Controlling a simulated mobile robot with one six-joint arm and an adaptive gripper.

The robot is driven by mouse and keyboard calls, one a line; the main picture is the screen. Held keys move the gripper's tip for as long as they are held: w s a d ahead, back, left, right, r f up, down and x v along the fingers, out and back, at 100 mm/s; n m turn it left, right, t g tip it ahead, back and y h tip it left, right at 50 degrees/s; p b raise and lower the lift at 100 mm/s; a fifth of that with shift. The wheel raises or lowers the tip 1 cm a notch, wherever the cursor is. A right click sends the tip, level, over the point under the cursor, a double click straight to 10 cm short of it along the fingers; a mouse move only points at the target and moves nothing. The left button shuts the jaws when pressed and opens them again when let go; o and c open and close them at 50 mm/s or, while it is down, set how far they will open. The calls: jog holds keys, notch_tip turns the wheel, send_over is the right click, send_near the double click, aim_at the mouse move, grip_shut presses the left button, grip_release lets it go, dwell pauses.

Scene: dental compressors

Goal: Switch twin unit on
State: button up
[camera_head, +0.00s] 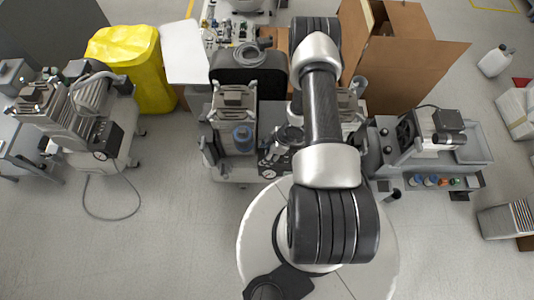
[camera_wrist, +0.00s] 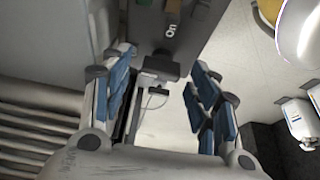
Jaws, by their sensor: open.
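The twin unit (camera_head: 236,105) stands in the middle of the head view, with a compressor head on each side. My arm crosses in front of it and hides much of its middle and right part. In the wrist view my gripper (camera_wrist: 162,72) is open, its blue-padded fingers apart with nothing held. A dark grey panel (camera_wrist: 150,25) with light lettering that looks like "ON" shows beyond the fingertips. A dark block (camera_wrist: 163,66) at the panel's lower end appears between the fingers. I cannot tell whether either finger touches it, nor the switch position.
Another compressor (camera_head: 80,120) stands on the left, with a hose loop on the floor. A further unit (camera_head: 425,140) stands on the right. A yellow bag (camera_head: 135,65) and a cardboard box (camera_head: 410,65) are behind. The floor at front left is clear.

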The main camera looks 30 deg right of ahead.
jog(key=c, duration=1.1)
jog(key=shift+o, duration=0.2)
jog(key=shift+m, duration=0.3)
jog(key=m+t+h, duration=0.1)
jog(key=m, duration=0.2)
jog(key=shift+s+a+m, duration=0.1)
jog(key=shift+s+m, duration=0.05)
jog(key=shift+m, duration=0.25)
jog(key=m, duration=0.2)
jog(key=m+t+h+p, duration=0.1)
jog(key=m, duration=0.1)
jog(key=shift+a+h, duration=0.15)
jog(key=shift+h, duration=0.15)
jog(key=m+h, duration=0.1)
jog(key=m, duration=0.3)
jog(key=shift+a+m+h+p, duration=0.1)
jog(key=shift+m+h+p, duration=0.3)
jog(key=m, duration=0.2)
jog(key=m+h, duration=0.1)
jog(key=m, duration=0.1)
jog(key=shift+m+g+h, duration=0.3)
jog(key=shift+m+g, duration=0.1)
